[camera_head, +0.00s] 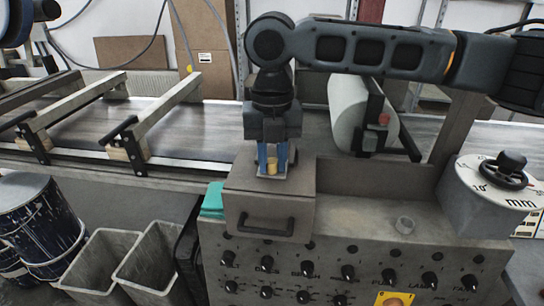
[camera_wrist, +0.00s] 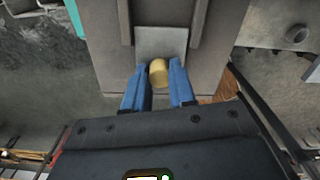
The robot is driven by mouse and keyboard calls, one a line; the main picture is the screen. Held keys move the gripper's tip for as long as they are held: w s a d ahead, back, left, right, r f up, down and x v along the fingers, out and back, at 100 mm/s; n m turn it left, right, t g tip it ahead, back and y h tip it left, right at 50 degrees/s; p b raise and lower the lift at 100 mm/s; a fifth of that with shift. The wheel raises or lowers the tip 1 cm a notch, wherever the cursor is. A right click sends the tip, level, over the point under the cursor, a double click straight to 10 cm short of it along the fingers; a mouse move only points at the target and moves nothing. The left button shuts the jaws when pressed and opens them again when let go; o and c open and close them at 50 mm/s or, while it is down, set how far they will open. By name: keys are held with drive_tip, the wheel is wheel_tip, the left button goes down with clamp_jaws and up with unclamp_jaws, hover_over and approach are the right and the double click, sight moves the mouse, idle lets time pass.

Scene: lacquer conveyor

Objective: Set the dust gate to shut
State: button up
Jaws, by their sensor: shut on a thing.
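A round tan knob (camera_wrist: 158,73) stands at the edge of a flat light grey plate (camera_wrist: 162,42) between two darker rails. This looks like the dust gate slide, on top of a grey-brown box (camera_head: 255,208). The knob also shows in the head view (camera_head: 272,166). My gripper (camera_wrist: 160,82) points down at it, with its blue fingers shut on the knob from both sides. It also shows in the head view (camera_head: 272,160). The fingers and wrist hide part of the plate, and no gate markings can be read.
The box has a dark handle (camera_head: 266,225) on its front, above a panel of several black knobs (camera_head: 308,268). A dial with a black handwheel (camera_head: 507,172) stands at right. Grey bins (camera_head: 105,262) and paint-stained drums (camera_head: 40,222) stand at left. The conveyor (camera_head: 75,140) runs behind.

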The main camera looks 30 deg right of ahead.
clamp_jaws()
drive_tip(key=shift+w+d+r, duration=0.1)
drive_tip(key=shift+w+d, duration=0.65)
drive_tip(key=shift+w, duration=0.25)
drive_tip(key=shift+w+d, duration=0.7)
drive_tip(key=shift+w, duration=0.3)
drive_tip(key=o, duration=0.8)
unclamp_jaws()
drive_tip(key=shift+s+a, duration=0.1)
